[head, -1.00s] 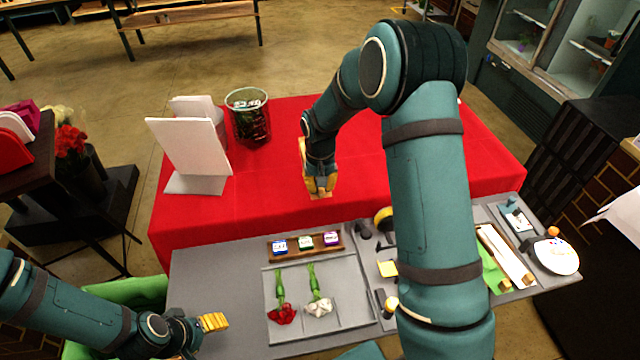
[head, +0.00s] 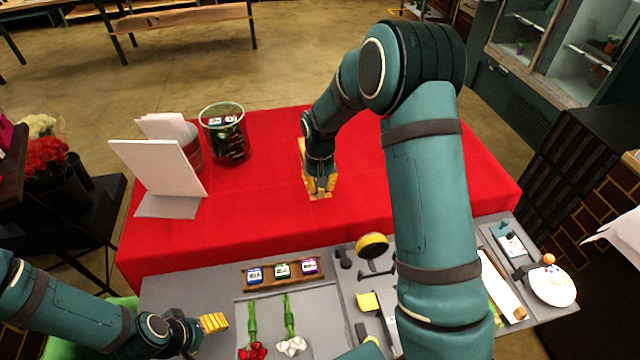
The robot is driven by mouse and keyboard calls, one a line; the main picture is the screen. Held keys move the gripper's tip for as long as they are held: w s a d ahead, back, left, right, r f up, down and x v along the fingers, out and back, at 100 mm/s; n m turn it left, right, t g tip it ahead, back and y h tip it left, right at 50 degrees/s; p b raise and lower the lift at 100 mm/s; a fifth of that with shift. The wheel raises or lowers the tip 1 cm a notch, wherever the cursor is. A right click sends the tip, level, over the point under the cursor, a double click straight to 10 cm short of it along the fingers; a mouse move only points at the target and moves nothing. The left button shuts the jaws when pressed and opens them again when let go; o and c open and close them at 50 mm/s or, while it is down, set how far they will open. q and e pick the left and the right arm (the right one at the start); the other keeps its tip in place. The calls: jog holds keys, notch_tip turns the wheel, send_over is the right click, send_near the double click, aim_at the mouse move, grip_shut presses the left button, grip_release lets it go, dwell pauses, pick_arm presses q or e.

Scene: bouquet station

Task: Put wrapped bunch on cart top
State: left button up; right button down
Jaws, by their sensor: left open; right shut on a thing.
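My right gripper (head: 320,188) is over the red-covered table, pointing down, shut on a tan thing (head: 302,154). Only a narrow edge of it shows beside the wrist, so I cannot tell what it is. My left gripper (head: 214,322) is open and empty over the left part of the grey worktop, its yellow fingertips pointing right. A red flower (head: 252,351) and a white flower (head: 291,346) with green stems lie on a grey tray (head: 268,313). I see no clearly wrapped bunch, and cannot tell which surface is the cart top.
A glass vase (head: 225,134) and a blank white card stand (head: 160,172) are on the red table (head: 260,215). A wooden holder (head: 284,272) with small labelled blocks and a round yellow-topped item (head: 372,245) are on the grey worktop (head: 190,290). My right arm hides part of both surfaces.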

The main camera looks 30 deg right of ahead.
aim_at(319, 213)
pick_arm(q)
jog(key=shift+a, duration=0.1)
pick_arm(e)
jog(key=shift+f, duration=1)
pick_arm(q)
jog(key=shift+f+b, duration=0.45)
jog(key=shift+b, duration=0.05)
pick_arm(e)
jog(key=shift+f, duration=0.85)
pick_arm(q)
notch_tip(319, 213, down, 2)
jog(key=shift+f+b, duration=0.1)
jog(key=shift+b, duration=1)
pick_arm(e)
notch_tip(319, 213, down, 3)
jog(key=shift+f, duration=0.1)
pick_arm(q)
jog(key=shift+f+b, duration=0.45)
jog(key=shift+f, duration=0.1)
pick_arm(e)
jog(key=shift+f, duration=0.6)
jog(key=shift+r, duration=0.25)
pick_arm(q)
jog(key=shift+f, duration=0.2)
pick_arm(e)
jog(key=shift+f, duration=0.25)
jog(key=c, duration=0.5)
grip_release()
jog(key=shift+c, duration=0.2)
